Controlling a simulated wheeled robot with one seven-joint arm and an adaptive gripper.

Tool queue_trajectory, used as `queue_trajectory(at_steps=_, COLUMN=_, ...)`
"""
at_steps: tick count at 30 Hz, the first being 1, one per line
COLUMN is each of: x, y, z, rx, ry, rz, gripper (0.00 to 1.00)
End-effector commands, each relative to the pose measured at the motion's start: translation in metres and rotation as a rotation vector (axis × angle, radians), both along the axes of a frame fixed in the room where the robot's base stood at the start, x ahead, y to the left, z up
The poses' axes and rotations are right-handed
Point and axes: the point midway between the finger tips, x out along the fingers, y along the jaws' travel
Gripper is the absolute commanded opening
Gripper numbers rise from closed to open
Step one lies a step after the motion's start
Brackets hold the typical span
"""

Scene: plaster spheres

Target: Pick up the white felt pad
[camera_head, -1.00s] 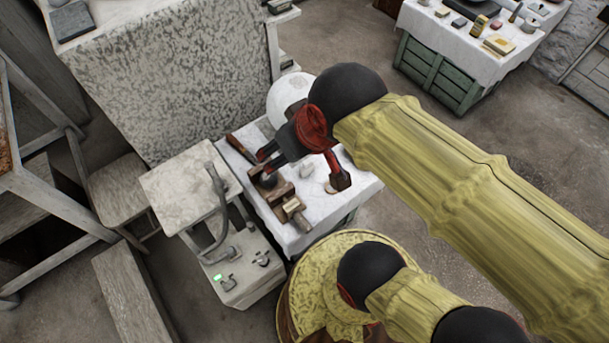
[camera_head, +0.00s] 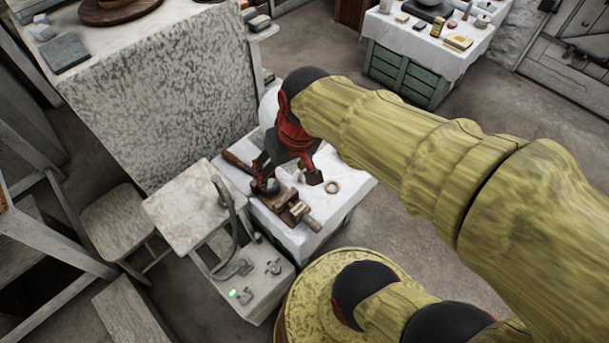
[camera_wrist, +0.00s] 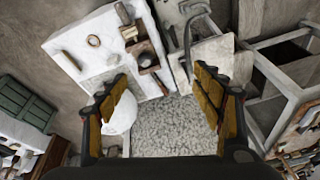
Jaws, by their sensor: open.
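I cannot pick out a white felt pad with certainty. A small pale patch (camera_wrist: 113,60) lies on the white-covered table (camera_wrist: 75,41) in the wrist view, but it is too small to identify and barely stands out from the cloth. My gripper (camera_head: 289,184) is open above this table in the head view, its fingers spread over the tools. In the wrist view my open gripper (camera_wrist: 161,78) has nothing between its fingertips. My gripper and arm hide part of the tabletop in the head view.
A large speckled block (camera_head: 165,90) stands behind. Open floor (camera_head: 400,210) lies to the right.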

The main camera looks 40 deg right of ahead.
Motion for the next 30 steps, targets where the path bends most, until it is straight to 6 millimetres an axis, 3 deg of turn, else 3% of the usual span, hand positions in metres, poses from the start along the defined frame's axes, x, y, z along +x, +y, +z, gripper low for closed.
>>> queue_trajectory(at_steps=8, x=0.034, y=-0.021, z=-0.049, rx=0.115, ry=0.090, rz=-0.066, gripper=0.67)
queue_trajectory(at_steps=14, x=0.074, y=-0.048, z=-0.107, rx=0.235, ry=0.108, rz=-0.105, gripper=0.67)
queue_trajectory(at_steps=22, x=0.127, y=-0.108, z=-0.206, rx=0.305, ry=0.014, rz=-0.109, gripper=0.67)
queue_trajectory(at_steps=30, x=0.153, y=-0.175, z=-0.288, rx=0.180, ry=-0.101, rz=-0.009, gripper=0.67)
